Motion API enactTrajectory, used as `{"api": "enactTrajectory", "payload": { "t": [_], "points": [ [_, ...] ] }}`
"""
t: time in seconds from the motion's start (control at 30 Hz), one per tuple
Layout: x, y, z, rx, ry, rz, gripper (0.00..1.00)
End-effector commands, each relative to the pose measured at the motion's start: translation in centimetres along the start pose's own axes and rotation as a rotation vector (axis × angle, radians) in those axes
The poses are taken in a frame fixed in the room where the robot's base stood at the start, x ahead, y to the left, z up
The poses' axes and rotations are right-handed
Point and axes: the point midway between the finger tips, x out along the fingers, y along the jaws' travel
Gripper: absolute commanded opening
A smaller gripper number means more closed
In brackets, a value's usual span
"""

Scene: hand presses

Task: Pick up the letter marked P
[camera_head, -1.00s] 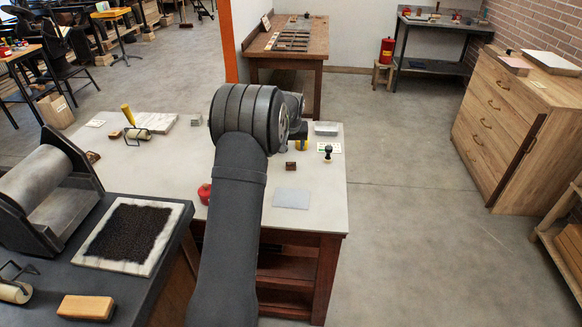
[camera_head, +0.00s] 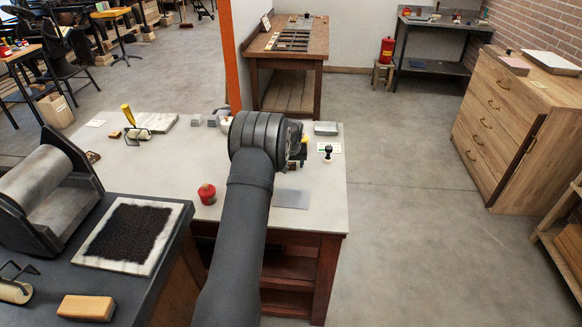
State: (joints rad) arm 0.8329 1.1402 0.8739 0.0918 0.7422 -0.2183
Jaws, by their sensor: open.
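My gripper (camera_head: 298,152) is at the right part of the pale-topped table (camera_head: 160,180), mostly hidden behind my own wrist. Only a dark part of it shows, and its fingertips cannot be made out. No letter P can be read on anything here. Small grey blocks (camera_head: 197,120) stand near the table's back edge, left of my wrist. A small brown block (camera_head: 292,166) is partly covered by my wrist. Any marks on these blocks are too small to read.
A red round pot (camera_head: 207,194) stands left of my arm. A grey plate (camera_head: 291,199) lies to its right. A dark-handled stamp (camera_head: 328,153) and a grey tray (camera_head: 326,128) are at the right. A roller (camera_head: 137,134) lies at the left. The table's middle left is clear.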

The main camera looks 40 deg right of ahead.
Motion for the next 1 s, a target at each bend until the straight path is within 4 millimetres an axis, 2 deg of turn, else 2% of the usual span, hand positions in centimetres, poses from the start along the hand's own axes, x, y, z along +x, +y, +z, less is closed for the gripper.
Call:
{"api": "enactTrajectory", "payload": {
  "t": [0.17,0.4,0.77,1.0],
  "points": [
    [-0.1,0.0,-0.1,0.000,0.001,0.000,0.60],
    [-0.1,0.0,0.0,0.000,0.001,0.000,0.14],
    [-0.5,0.0,-0.2,0.000,0.002,0.000,0.14],
    [-3.2,0.0,-1.4,0.000,0.004,0.001,0.14]
  ]
}}
